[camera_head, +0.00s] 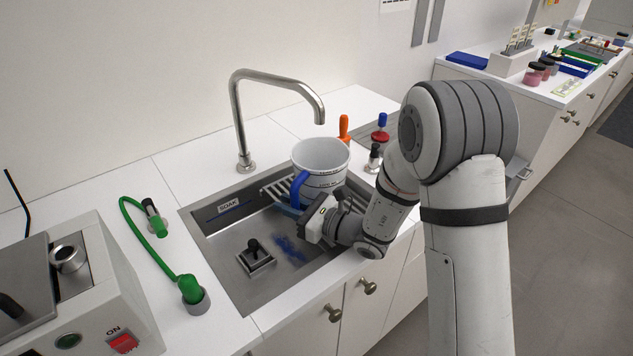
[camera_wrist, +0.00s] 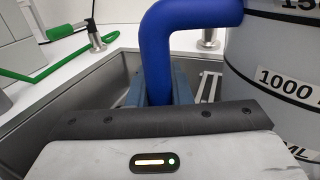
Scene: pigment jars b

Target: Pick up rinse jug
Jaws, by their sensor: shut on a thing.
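The rinse jug (camera_head: 322,163) is a white jug with dark volume markings and a blue handle (camera_head: 298,188). It looks upright at the right end of the sink, over a slatted rack (camera_head: 276,190). My gripper (camera_head: 307,207) reaches in from the front right and is shut on the jug's handle. In the wrist view the blue handle (camera_wrist: 160,50) runs down between the blue-grey fingers, with the jug wall (camera_wrist: 280,70) at the right. The lower end of the handle is hidden by the gripper body. I cannot tell whether the jug's base touches the rack.
The steel sink (camera_head: 225,265) has a stopper (camera_head: 255,256) on its floor. A faucet (camera_head: 240,120) arches behind the jug. Small orange, red and black items stand on the counter right of it. A green hose (camera_head: 150,245) lies at left beside a grey machine (camera_head: 90,290).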

